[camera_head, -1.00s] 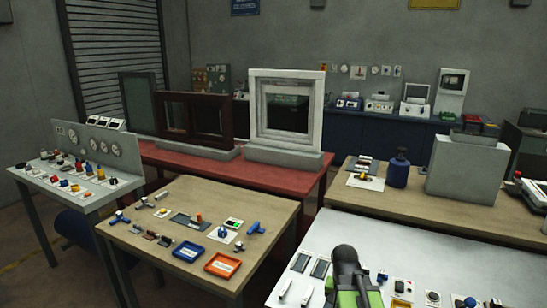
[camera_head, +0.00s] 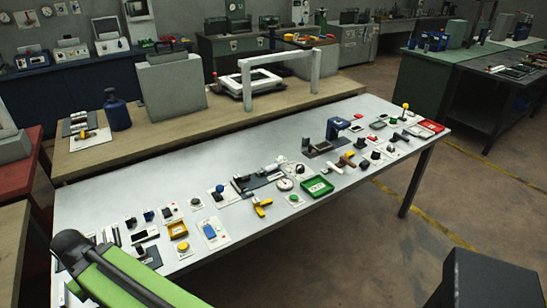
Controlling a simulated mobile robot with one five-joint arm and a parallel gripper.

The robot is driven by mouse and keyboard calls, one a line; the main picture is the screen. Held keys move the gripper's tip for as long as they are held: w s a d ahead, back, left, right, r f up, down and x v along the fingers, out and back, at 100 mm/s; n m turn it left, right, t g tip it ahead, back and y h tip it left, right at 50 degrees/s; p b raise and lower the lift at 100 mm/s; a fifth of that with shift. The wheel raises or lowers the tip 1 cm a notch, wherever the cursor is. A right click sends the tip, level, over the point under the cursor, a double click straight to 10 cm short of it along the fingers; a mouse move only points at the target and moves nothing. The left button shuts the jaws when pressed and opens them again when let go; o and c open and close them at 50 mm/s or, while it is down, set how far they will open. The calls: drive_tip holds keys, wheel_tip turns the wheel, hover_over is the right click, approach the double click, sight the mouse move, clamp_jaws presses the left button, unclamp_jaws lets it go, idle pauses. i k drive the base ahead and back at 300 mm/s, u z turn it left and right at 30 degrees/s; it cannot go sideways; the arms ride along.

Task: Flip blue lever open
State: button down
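Several small blue parts lie on the long white table (camera_head: 110,196), and I cannot tell which one is the blue lever. A blue block on a pale plate (camera_head: 210,231) is near the front left of the table. A small blue knob (camera_head: 149,215) is left of it. A larger blue upright piece (camera_head: 336,127) stands on a dark base toward the right. My green and black arm crosses the lower left corner, over the table's left end. My gripper is not visible, and nothing is seen touching the blue parts.
A wooden bench (camera_head: 230,124) behind the table holds a grey box (camera_head: 172,87), a blue bottle (camera_head: 117,110) and a white frame (camera_head: 277,72). A yellow-handled part (camera_head: 261,207) and green tray (camera_head: 317,188) lie mid-table.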

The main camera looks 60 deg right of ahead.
sight(220, 189)
drive_tip(key=z, duration=1.1)
drive_tip(key=k, duration=1.4)
drive_tip(key=u, duration=0.9)
drive_tip(key=i, duration=1.9)
drive_tip(key=z, duration=0.65)
